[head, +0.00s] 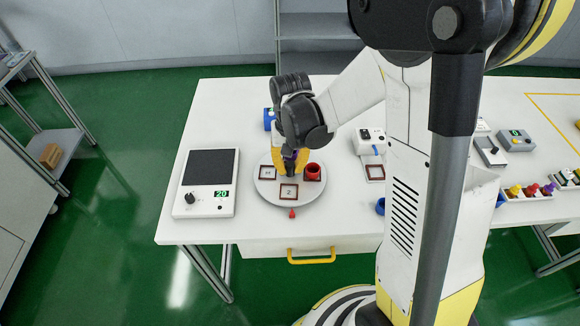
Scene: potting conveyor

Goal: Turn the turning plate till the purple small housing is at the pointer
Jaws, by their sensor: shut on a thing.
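The round grey turning plate (265,194) lies on the white table, with framed squares on its top. A square marked 2 (289,193) faces the red pointer (292,213) at the front edge. Another marked square (267,173) is at the left, and a red housing (313,171) stands at the right. My gripper (291,170) points down over the middle of the plate, shut on the plate's middle part, which it mostly hides. A bit of purple (289,152) shows between its yellow fingers; I cannot tell whether this is the purple small housing. The plate's far side is hidden.
A grey-screened device (209,182) reading 20 stands left of the plate. A blue object (269,118) is behind it, and a white box (369,140) is to the right. A rack of coloured pieces (527,192) stands far right. The table's front edge is close to the pointer.

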